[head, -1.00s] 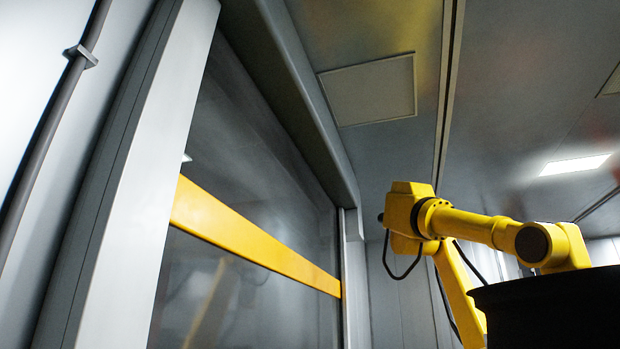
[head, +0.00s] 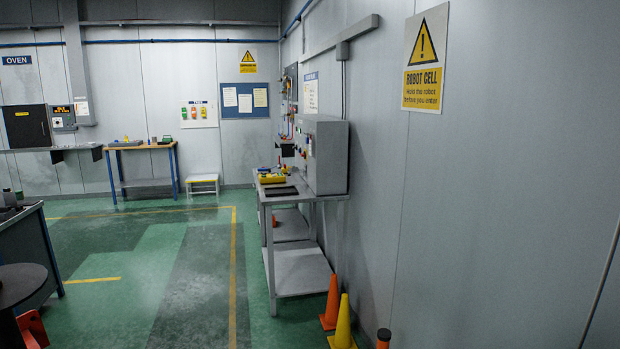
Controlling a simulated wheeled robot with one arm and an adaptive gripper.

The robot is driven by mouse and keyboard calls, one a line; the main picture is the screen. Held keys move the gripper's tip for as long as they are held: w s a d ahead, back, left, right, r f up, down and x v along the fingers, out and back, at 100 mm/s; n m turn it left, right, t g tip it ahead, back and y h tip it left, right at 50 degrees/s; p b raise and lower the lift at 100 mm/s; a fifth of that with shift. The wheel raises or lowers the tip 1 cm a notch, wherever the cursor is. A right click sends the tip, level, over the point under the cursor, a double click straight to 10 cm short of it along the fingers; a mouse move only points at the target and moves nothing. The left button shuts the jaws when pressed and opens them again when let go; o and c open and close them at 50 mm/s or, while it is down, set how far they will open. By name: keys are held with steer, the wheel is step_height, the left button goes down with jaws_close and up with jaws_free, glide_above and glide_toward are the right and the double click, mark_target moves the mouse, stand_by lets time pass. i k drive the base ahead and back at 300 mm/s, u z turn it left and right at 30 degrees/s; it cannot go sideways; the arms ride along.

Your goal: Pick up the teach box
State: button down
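A small yellow item with dark parts (head: 271,178) lies on the top of a grey metal bench (head: 284,195) against the right wall. It may be the teach box, but it is too small to tell for sure. A flat dark item (head: 281,191) lies in front of it on the same top. My gripper is not in view.
A grey control cabinet (head: 326,155) stands on the bench's right side. Orange and yellow cones (head: 342,325) stand by the wall in front of it. A blue-legged table (head: 140,148) and a white step stool (head: 202,183) are at the back.

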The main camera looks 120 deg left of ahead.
mark_target(280, 177)
steer(key=u, duration=4.5)
steer(key=i, duration=6.6)
